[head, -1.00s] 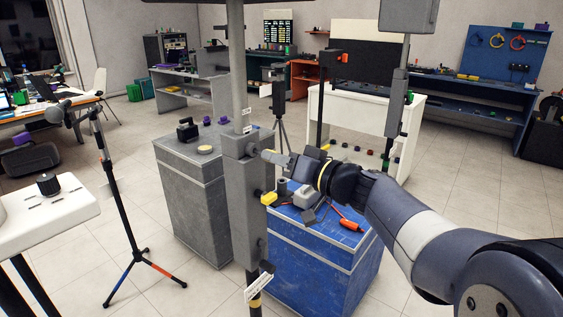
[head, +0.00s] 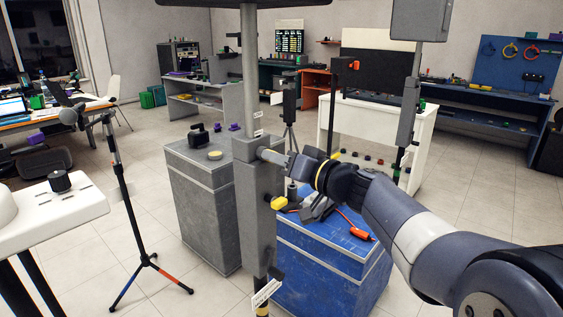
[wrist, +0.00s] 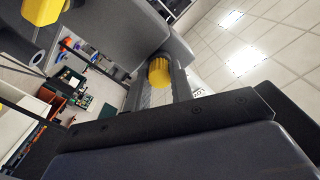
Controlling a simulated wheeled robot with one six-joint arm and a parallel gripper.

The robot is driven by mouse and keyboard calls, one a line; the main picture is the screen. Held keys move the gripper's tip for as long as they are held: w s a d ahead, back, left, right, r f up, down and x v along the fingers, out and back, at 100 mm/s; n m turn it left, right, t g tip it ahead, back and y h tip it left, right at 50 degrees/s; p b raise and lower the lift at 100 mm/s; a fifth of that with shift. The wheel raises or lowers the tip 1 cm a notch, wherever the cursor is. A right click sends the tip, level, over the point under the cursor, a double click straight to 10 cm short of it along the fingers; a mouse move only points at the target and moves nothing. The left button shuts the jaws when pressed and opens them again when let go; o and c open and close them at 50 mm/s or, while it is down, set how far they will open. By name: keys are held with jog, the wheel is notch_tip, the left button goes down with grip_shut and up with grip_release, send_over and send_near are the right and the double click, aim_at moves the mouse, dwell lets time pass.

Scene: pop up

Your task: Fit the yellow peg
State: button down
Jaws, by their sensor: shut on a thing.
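My gripper (head: 284,160) is shut in front of the grey upright post (head: 254,210), at the upper part of its thick block. In the wrist view a round yellow piece (wrist: 160,71), which looks like the yellow peg, sits between the fingers. Its far end is hidden, so I cannot tell whether it touches the post or is in a hole. Another yellow knob (head: 278,202) sticks out of the post's right side, below my gripper. A large yellow part also shows in the wrist view's upper left corner (wrist: 42,10).
A blue cabinet (head: 330,270) with tools and an orange-handled item (head: 361,234) stands behind and below my arm. A grey cabinet (head: 200,215) stands behind the post. A tripod stand (head: 135,215) and white table (head: 50,210) are at the left.

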dwell(0.4)
jog(key=c, duration=1.2)
grip_release()
jog(key=shift+a, duration=0.1)
jog(key=shift+o, duration=0.2)
jog(key=b+v, duration=0.1)
jog(key=v, duration=0.9)
jog(key=shift+s+d, duration=0.25)
jog(key=shift+d, duration=0.1)
jog(key=p+x, duration=0.1)
jog(key=x, duration=0.9)
